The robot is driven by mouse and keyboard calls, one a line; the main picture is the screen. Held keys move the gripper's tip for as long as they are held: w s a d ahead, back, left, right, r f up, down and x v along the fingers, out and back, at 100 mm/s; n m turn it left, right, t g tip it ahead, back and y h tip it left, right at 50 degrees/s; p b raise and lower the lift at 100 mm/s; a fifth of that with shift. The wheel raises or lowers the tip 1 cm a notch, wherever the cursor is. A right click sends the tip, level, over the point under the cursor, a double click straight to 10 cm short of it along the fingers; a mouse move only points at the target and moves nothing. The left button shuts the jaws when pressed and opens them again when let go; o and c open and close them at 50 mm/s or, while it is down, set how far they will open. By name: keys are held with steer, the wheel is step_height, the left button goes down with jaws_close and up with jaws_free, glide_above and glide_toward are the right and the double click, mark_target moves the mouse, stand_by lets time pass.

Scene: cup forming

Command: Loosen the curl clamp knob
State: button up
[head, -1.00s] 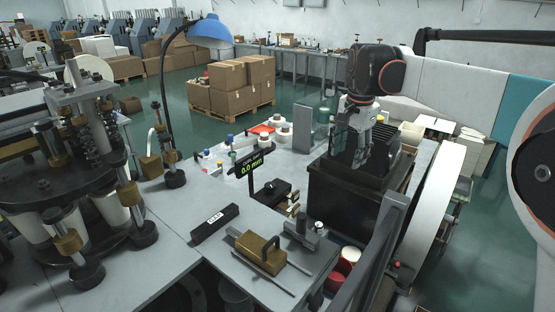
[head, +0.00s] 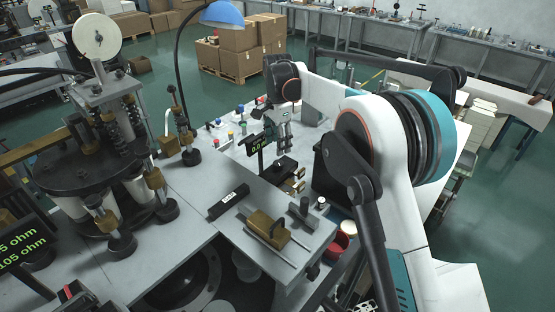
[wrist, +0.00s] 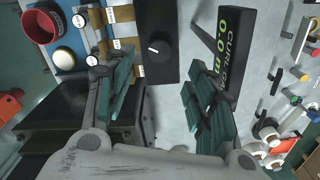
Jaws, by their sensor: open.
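A round black knob (wrist: 158,47) with a white pointer mark sits on a black block (wrist: 155,20) in the wrist view; I take it as the curl clamp knob. In the head view the black block (head: 285,164) stands on the grey bench, and the knob is too small to make out. My gripper (head: 284,147) hangs above and behind that block, pointing down. In the wrist view my gripper (wrist: 158,85) is open and empty, its teal-padded fingers spread wide, with the knob beyond the gap and untouched.
The curl gap display (wrist: 228,40) reads 0.0 mm and stands close to the right finger in the wrist view. A red cup (wrist: 42,22) and labelled brass-coloured blocks are at upper left.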

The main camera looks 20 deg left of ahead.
mark_target(278, 163)
step_height(278, 163, down, 8)
stand_by(0.4)
steer(key=c, duration=1.1)
